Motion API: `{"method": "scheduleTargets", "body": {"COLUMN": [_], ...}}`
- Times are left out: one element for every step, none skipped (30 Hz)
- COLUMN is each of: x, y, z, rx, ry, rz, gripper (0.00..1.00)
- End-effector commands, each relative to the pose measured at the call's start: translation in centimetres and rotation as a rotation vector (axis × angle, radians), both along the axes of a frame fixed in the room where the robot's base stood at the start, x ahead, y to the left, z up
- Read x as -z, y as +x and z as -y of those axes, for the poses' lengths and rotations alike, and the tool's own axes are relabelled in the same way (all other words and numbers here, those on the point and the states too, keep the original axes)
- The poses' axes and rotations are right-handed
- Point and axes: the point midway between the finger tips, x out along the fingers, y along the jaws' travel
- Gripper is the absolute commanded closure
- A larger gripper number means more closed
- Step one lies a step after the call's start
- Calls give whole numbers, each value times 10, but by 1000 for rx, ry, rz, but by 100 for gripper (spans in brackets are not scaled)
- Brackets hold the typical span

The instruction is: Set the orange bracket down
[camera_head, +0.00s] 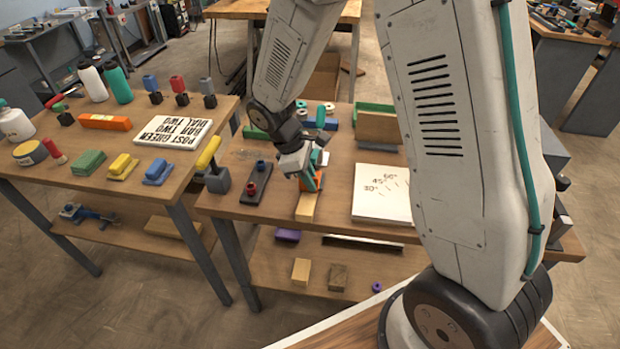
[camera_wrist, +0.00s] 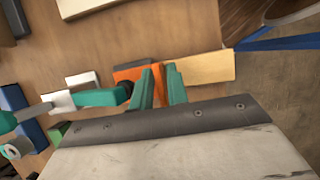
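The orange bracket (camera_head: 310,184) is at my gripper (camera_head: 316,178) in the head view, just above the near edge of the middle bench. In the wrist view the orange bracket (camera_wrist: 126,75) shows beside and between the teal fingers of my gripper (camera_wrist: 160,82). The fingers are close together and appear shut on it. A pale wooden block (camera_head: 305,207) lies directly below the bracket, and it also shows in the wrist view (camera_wrist: 206,67). I cannot tell whether bracket and block touch. The fingers hide part of the bracket.
A white angle board (camera_head: 381,193) lies right of my gripper. A green tray (camera_head: 375,110) stands behind. The left bench holds a lettered board (camera_head: 173,131) and several blocks. Bare benchtop (camera_head: 338,180) shows beside the gripper.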

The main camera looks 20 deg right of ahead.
Motion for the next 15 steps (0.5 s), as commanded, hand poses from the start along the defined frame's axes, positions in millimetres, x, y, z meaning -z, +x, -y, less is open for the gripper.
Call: {"method": "scheduleTargets", "body": {"x": [-6,-9,-16,-21,-27,-35,-42,-48,-56,-62,-68,-75,-80,-85,-91], "y": [2,4,5,6,7,10,11,12,14,16,17,18,20,21,22], "z": [-2,-4,-6,-8,-10,-13,-15,-17,-20,-22,-24,-27,-29,-30,-32], "rx": [0,-1,-2,-2,-3,-3,-2,-2,-2,-2,-2,-2,-1,-2,-2], "ry": [1,1,0,2,1,2,2,2,1,2,2,1,2,2,1], "rz": [4,6,5,7,6,6,7,7,6,7,7,5,5,4,4], "gripper": [84,84,84,84,84,84,84,84,84,84,84,84,84,84,84]}}
